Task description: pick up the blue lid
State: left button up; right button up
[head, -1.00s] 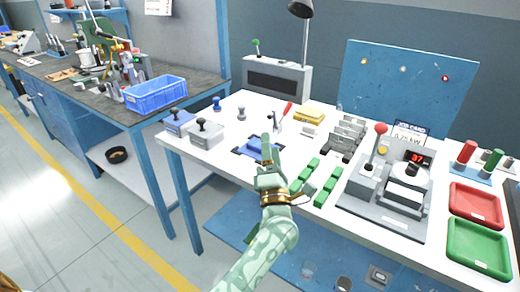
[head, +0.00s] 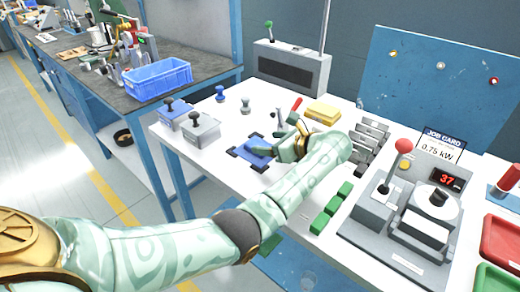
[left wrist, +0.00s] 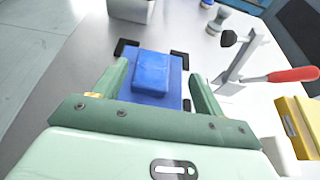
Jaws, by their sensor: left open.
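A blue block-like piece (head: 257,147), which may be the blue lid, lies on a flat blue plate with black corners (head: 240,157) on the white bench. In the left wrist view the blue piece (left wrist: 152,73) lies between and just beyond my open fingers, on the plate (left wrist: 176,97). My left gripper (head: 274,146) is open and close beside it; it also shows in the left wrist view (left wrist: 158,76). Whether a finger touches the piece is unclear. A blue-topped box with a black knob (head: 174,112) stands further left. My right gripper is not in view.
A red-handled toggle clamp (head: 284,122) and a yellow block (head: 322,112) stand close to the gripper. A grey box with a black knob (head: 200,130) is to the left. Green blocks (head: 330,210) and a grey test unit (head: 400,215) are to the right.

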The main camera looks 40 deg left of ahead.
aim_at(253, 142)
pick_arm(q)
jog(key=x, duration=0.4)
jog(key=b+x, duration=0.1)
jog(key=x, duration=0.1)
jog(key=shift+s, duration=0.4)
jog(key=shift+r, duration=0.1)
jog(key=c, duration=1.4)
